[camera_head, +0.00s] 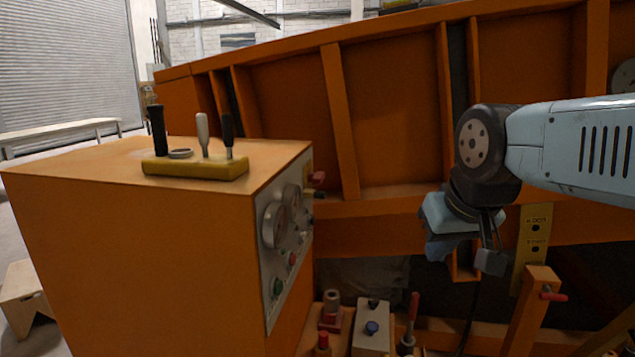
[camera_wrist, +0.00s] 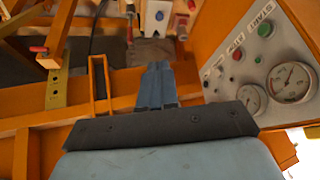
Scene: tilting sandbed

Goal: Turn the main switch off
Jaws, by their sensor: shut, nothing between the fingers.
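The grey control panel (camera_head: 286,245) is on the right side of the orange cabinet (camera_head: 150,260), seen edge-on. A red knob (camera_head: 318,179) sticks out at its far upper edge. In the wrist view the panel (camera_wrist: 270,60) shows a red button (camera_wrist: 265,30), green buttons, small dark knobs (camera_wrist: 208,83) and two gauges. I cannot tell which control is the main switch; the lettering is only partly readable. My gripper (camera_head: 440,250) is shut and empty, to the right of the panel and apart from it. Its fingers also show in the wrist view (camera_wrist: 157,72).
Levers on a yellow base (camera_head: 195,167) stand on the cabinet top. The large orange sandbed frame (camera_head: 390,120) rises behind. Below are a white box with a blue knob (camera_head: 371,328), a red-handled lever (camera_head: 412,308) and an orange post (camera_head: 530,310). Open space lies between gripper and panel.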

